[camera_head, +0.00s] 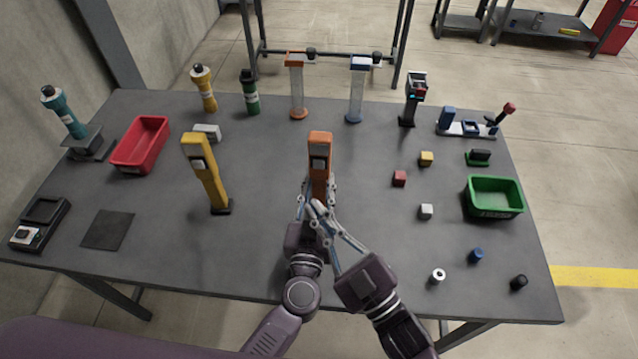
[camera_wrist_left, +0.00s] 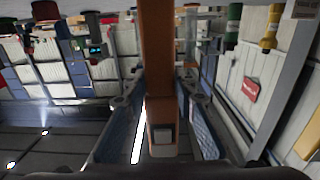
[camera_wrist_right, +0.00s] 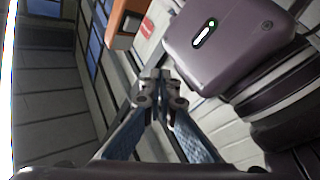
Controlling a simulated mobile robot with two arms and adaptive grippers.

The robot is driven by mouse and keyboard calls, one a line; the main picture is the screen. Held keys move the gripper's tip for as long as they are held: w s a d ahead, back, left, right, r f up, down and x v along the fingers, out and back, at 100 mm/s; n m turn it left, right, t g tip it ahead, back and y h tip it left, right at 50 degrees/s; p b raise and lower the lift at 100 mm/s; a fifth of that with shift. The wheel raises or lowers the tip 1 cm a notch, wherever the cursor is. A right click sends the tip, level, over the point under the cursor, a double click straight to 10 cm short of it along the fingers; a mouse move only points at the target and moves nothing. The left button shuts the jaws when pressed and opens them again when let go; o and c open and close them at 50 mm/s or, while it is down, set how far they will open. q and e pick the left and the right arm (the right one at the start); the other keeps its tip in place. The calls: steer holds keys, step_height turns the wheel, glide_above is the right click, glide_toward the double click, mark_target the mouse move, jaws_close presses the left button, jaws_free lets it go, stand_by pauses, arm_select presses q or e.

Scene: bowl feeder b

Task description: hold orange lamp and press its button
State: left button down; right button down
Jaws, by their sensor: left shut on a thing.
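The orange lamp (camera_head: 320,138) stands upright near the middle of the table, with a dark panel near its top. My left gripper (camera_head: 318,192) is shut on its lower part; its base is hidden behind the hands. In the left wrist view the orange body (camera_wrist_left: 158,45) runs between the two blue-padded fingers, with a grey square piece (camera_wrist_left: 163,133) on its near side. My right gripper (camera_head: 317,206) is shut and empty, its tips close beside the left gripper. In the right wrist view its tips (camera_wrist_right: 160,92) meet, with part of the orange lamp (camera_wrist_right: 122,40) beyond.
A yellow lamp (camera_head: 205,170) stands to the left. A red bin (camera_head: 141,144) is at the far left and a green bin (camera_head: 495,197) at the right. Several small blocks, such as a red cube (camera_head: 399,178), lie on the right. Bottles and tall stands line the back.

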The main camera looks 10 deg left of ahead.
glide_toward(312, 156)
steer(key=shift+s+a+x, duration=0.15)
steer(key=shift+x, duration=1)
steer(key=shift+s+a+x, duration=0.15)
steer(key=shift+x, duration=1.05)
steer(key=shift+w+r, duration=0.1)
steer(key=shift+w, duration=0.4)
steer(key=shift+s, duration=0.45)
steer(key=s, duration=0.6)
